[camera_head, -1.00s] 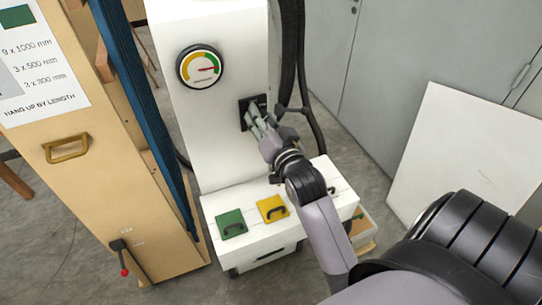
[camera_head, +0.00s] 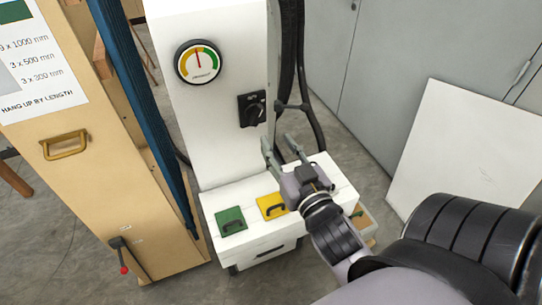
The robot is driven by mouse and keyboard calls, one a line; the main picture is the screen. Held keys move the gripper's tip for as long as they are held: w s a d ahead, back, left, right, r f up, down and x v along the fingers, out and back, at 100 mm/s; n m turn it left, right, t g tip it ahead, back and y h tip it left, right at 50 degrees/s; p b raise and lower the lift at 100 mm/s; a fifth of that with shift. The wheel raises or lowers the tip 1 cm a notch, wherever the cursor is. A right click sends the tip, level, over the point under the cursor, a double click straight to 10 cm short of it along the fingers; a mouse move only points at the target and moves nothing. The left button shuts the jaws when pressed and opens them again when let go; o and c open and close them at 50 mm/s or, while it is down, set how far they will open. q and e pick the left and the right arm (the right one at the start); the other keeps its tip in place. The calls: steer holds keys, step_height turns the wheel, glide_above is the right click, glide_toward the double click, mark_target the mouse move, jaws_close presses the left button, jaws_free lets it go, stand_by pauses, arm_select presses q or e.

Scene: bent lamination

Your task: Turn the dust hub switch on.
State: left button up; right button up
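The dust hub is a tall white cabinet with a black rotary switch (camera_head: 253,109) on its front, in the head view. The switch's black knob sits tilted on a dark square plate and is now uncovered. A round gauge (camera_head: 198,62) is above and left of it, its needle pointing nearly straight up. My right gripper (camera_head: 282,142) is below and right of the switch, apart from it. Its two fingers are spread with nothing between them. My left gripper is not in view.
A white box (camera_head: 260,235) with a green handled panel (camera_head: 231,221) and a yellow one (camera_head: 272,206) is at the hub's foot. A wooden cabinet (camera_head: 100,190) stands left. Black hoses (camera_head: 290,60) run beside the hub. A white board (camera_head: 465,150) leans at right.

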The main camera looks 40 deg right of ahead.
steer(key=p+v, duration=0.2)
steer(key=v, duration=0.4)
steer(key=a+f+g+y, duration=0.1)
steer(key=f+g, duration=0.1)
steer(key=f, duration=0.6)
steer(key=a+f+n+g+y+b, duration=0.1)
steer(key=a+f+g, duration=0.1)
steer(key=f, duration=0.6)
steer(key=a+f+g+y, duration=0.1)
steer(key=a+f+g, duration=0.1)
steer(key=f, duration=0.7)
steer(key=shift+w+n+g, duration=0.2)
steer(key=shift+n+g, duration=0.2)
steer(key=shift+g, duration=0.5)
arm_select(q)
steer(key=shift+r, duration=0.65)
arm_select(e)
steer(key=shift+s+a+f+g, duration=0.1)
steer(key=shift+s+f+g, duration=0.15)
steer(key=shift+f, duration=0.35)
